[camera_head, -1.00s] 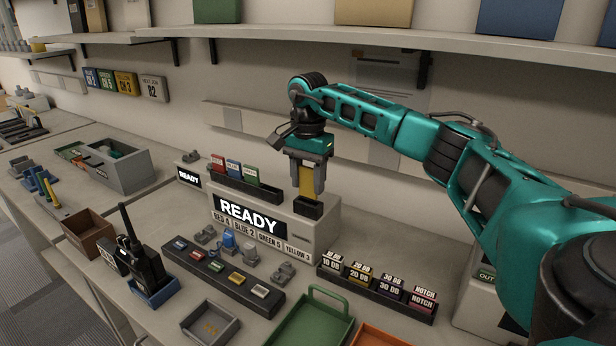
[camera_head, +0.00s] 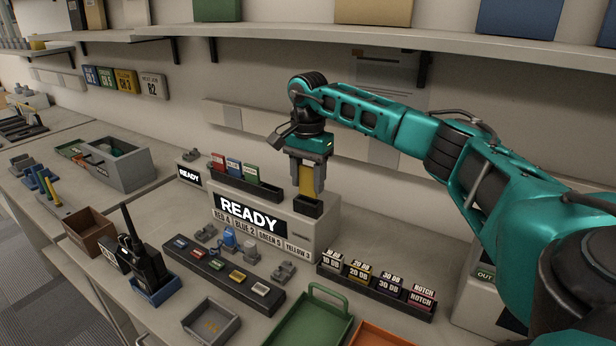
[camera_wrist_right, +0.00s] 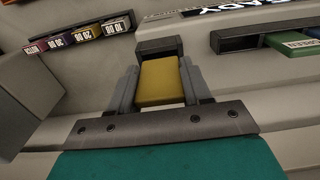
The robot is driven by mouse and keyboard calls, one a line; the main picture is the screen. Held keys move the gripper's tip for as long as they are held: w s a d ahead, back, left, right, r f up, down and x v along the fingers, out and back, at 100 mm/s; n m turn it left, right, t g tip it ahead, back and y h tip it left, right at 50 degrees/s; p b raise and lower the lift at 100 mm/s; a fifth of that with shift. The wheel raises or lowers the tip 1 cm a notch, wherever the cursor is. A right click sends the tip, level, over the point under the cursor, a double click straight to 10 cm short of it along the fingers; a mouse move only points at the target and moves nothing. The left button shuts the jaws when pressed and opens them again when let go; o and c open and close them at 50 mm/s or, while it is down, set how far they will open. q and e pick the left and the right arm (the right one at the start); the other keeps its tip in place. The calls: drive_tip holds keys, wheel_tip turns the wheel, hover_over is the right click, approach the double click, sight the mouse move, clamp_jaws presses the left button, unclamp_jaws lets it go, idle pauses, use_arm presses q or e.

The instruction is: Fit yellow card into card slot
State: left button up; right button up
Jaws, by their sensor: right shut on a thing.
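The yellow card (camera_head: 306,180) is upright between the fingers of my right gripper (camera_head: 306,188), which is shut on it. It also shows in the right wrist view (camera_wrist_right: 160,82), with a finger on each side. The card slot (camera_head: 307,206) is a dark block on top of the light machine with the READY display (camera_head: 248,214). The card's lower end is at the slot's opening; how deep it sits in the slot is hidden. In the wrist view the dark slot (camera_wrist_right: 158,46) lies right beyond the card's end. My left gripper is not in view.
A dark rack (camera_head: 248,186) with red, blue and green cards stands left of the slot on the machine. A row of labelled blocks (camera_head: 375,285), a green tray (camera_head: 312,322) and a radio (camera_head: 145,262) are in front. A shelf (camera_head: 400,38) runs above my right arm.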

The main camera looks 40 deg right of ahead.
sight(308, 196)
drive_tip(key=shift+p, duration=0.5)
idle(0.7)
drive_tip(key=shift+f+b, duration=0.5)
drive_tip(key=shift+f, duration=1.1)
drive_tip(key=o, duration=1.1)
wheel_tip(308, 196, up, 13)
drive_tip(key=shift+f, duration=0.1)
idle(0.5)
drive_tip(key=shift+s, duration=0.1)
